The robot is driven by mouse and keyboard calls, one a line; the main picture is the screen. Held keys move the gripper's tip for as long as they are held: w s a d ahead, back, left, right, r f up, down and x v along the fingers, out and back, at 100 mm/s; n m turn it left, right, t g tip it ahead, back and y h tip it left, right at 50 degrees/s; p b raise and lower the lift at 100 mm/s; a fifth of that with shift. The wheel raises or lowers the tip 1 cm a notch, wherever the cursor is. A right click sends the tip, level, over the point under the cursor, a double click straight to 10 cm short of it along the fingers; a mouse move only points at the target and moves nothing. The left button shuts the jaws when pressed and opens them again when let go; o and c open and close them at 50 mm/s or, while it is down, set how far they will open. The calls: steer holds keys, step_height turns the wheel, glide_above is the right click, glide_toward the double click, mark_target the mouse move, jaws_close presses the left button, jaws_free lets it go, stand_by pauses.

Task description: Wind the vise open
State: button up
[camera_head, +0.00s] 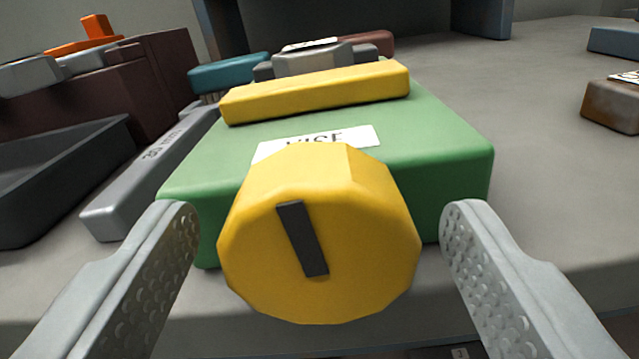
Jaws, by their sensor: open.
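The vise (440,150) is a green block with a white "VISE" label, sitting on the grey bench. A yellow jaw bar (315,92) lies across its top, with a grey piece (312,60) just behind it. A large yellow faceted knob (370,230) faces me at the front of the vise. A dark slanted mark (302,239) on its face leans with its top to the left. My gripper (320,228) is open, one finger on each side of the knob, with visible gaps between fingers and knob. The knob hides part of the vise's front and label.
A grey bar marked in mm (150,175) lies left of the vise, beside a dark tray (60,190). A brown box (150,75) stands behind the tray. A rusty block (612,103) sits at far right. The bench right of the vise (540,150) is clear.

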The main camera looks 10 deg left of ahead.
steer(key=shift+w, duration=0.2)
steer(key=shift+c, duration=0.4)
steer(key=c, duration=0.9)
